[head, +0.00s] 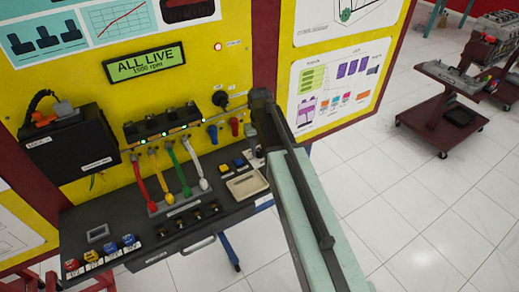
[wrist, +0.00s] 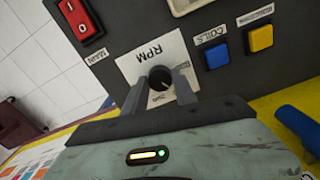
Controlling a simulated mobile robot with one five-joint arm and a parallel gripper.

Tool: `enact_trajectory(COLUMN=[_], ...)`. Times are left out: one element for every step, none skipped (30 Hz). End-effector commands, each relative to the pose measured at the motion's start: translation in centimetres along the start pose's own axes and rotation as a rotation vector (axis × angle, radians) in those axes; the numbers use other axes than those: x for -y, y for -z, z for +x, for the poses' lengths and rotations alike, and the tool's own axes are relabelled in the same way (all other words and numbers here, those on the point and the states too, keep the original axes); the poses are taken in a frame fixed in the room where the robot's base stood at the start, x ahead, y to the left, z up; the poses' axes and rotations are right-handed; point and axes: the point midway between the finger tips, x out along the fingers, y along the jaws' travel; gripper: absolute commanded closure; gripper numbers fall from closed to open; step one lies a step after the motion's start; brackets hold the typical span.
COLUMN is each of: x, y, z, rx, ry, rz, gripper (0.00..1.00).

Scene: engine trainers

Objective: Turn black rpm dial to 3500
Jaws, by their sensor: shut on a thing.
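The black rpm dial (wrist: 160,77) sits on a white plate marked RPM (wrist: 143,58) in the wrist view. My gripper (wrist: 159,88) has its two grey fingers on either side of the dial and is shut on it. A light pointer line shows on the dial face; the plate's small figures are too blurred to read. The green display (head: 145,63) reads ALL LIVE, with what looks like 1500 rpm below.
A red MAIN switch (wrist: 82,25) is left of the dial in the wrist view. A blue button (wrist: 217,56) and a yellow button (wrist: 261,38) are to its right. In the head view, coloured leads (head: 180,165) stand left of my arm. A cart (head: 440,115) stands at far right.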

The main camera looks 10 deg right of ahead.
Motion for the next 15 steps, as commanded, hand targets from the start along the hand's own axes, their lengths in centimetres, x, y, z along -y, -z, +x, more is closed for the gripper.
enact_trajectory(x=[0.03,0.02,0.02,0.02,0.02,0.01,0.01,0.0,0.0,0.0,-0.01,-0.01,-0.01,-0.01,-0.02], y=[-0.1,-0.1,-0.1,-0.11,-0.11,-0.11,-0.11,-0.11,-0.11,-0.12,-0.12,-0.12,-0.12,-0.12,-0.13], z=[0.03,0.03,0.03,0.03,0.03,0.03,0.03,0.03,0.03,0.03,0.03,0.03,0.03,0.03,0.03], rx=[0.003,0.003,0.003,0.003,0.003,0.003,0.003,0.003,0.003,0.003,0.003,0.003,0.003,0.003,0.003], ry=[0.001,0.001,0.001,0.001,0.001,0.001,0.001,0.001,0.001,0.001,0.001,0.001,0.001,0.0,0.0], rz=[0.043,0.072,0.109,0.138,0.167,0.204,0.233,0.262,0.299,0.328,0.357,0.394,0.423,0.452,0.489], gripper=[1.0,1.0,1.0,1.0,1.0,1.0,1.0,1.0,1.0,1.0,1.0,1.0,1.0,1.0,1.0])
